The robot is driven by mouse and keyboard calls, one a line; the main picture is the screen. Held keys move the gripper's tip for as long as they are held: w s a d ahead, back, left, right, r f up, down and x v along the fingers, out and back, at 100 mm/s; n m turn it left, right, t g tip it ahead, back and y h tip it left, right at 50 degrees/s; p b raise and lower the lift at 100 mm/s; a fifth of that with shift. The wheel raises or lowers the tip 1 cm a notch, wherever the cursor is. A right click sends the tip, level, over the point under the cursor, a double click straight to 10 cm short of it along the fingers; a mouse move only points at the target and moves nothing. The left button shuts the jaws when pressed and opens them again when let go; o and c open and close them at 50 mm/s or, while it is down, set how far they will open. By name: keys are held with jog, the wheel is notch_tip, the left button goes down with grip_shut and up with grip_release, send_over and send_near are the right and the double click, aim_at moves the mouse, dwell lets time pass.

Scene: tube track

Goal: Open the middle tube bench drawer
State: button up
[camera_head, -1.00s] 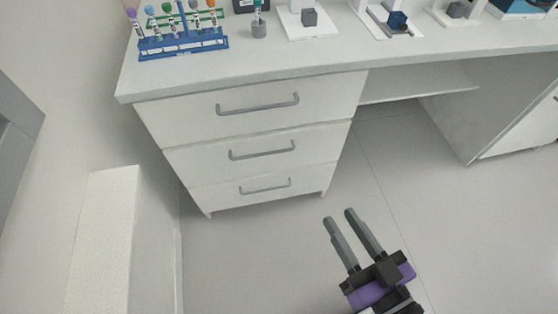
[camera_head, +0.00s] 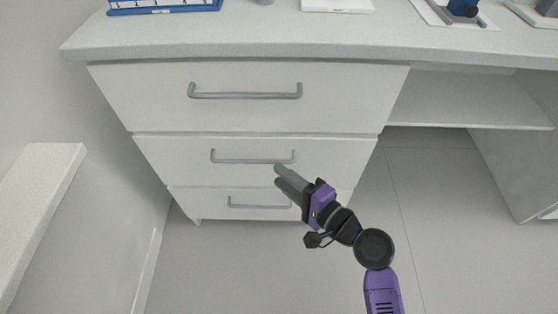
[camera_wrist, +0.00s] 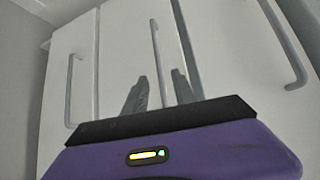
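The middle drawer (camera_head: 335,160) of the white bench is shut flush, between the top drawer (camera_head: 140,105) and the bottom drawer (camera_head: 190,197). Its grey bar handle (camera_head: 240,160) is horizontal; in the wrist view the middle handle (camera_wrist: 156,55) looks upright. My gripper (camera_head: 279,175) is open and empty, its fingertips near the right end of that handle in the head view. In the wrist view, my gripper's fingers (camera_wrist: 159,83) point at the drawer front, with the handle lined up between them. I cannot tell whether they touch it.
The top handle (camera_head: 245,92) and bottom handle (camera_head: 258,205) stick out above and below. A blue tube rack (camera_head: 165,6) stands on the benchtop (camera_head: 250,40). A white block (camera_head: 40,190) stands at left. An open shelf (camera_head: 470,100) is at right; the floor below is clear.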

jog(key=b+x, duration=0.1)
jog(key=x, duration=0.6)
jog(key=shift+a+b, duration=0.3)
jog(key=shift+a, duration=0.3)
grip_shut()
jog(key=shift+f, duration=0.1)
dwell(0.9)
